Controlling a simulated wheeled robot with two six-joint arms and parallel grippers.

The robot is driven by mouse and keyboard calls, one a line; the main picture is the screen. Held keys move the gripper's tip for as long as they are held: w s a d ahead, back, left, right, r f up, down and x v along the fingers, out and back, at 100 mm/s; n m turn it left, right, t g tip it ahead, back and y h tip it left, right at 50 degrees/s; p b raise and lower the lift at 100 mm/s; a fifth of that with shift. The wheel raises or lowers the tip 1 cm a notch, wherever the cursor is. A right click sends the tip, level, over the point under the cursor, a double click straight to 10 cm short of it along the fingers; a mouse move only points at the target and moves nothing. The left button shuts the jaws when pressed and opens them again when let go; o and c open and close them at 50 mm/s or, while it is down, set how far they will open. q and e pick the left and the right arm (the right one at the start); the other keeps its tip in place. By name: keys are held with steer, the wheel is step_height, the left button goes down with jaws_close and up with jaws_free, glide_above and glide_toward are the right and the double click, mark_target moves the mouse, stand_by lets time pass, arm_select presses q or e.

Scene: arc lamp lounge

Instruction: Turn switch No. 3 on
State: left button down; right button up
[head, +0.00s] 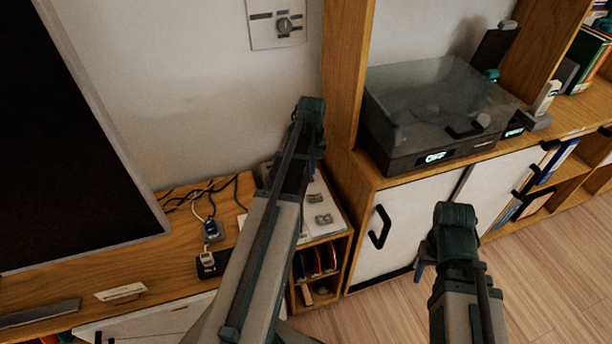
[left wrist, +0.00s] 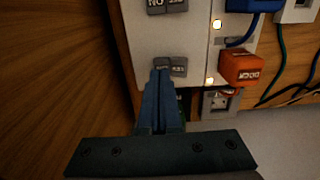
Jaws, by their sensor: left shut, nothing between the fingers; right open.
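A pale switch panel (head: 322,200) sits on the low wooden unit, partly hidden behind my left arm in the head view. In the left wrist view the panel (left wrist: 198,45) carries a grey rocker switch (left wrist: 171,66) and another grey switch (left wrist: 167,5) at the top edge. Their lettering is too small to read surely. My left gripper (left wrist: 160,75) is shut and empty, its fingertips at the lower grey switch; I cannot tell whether they touch. My right gripper (head: 425,270) is open, in front of the white cabinet, far from the panel.
An orange plug (left wrist: 242,68) and a blue plug (left wrist: 252,4) stand beside the switches, with two lit lamps near them. A wooden wall is close on the left. A smoky-lidded player (head: 435,110) showing OFF stands on the cabinet at right.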

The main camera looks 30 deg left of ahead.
arm_select(q)
step_height(320, 180, up, 6)
steer(key=p, duration=0.5)
steer(key=shift+f, duration=0.15)
arm_select(e)
step_height(320, 180, up, 6)
steer(key=shift+f, duration=0.15)
arm_select(q)
steer(key=shift+s, duration=0.1)
arm_select(e)
steer(key=shift+s, duration=0.1)
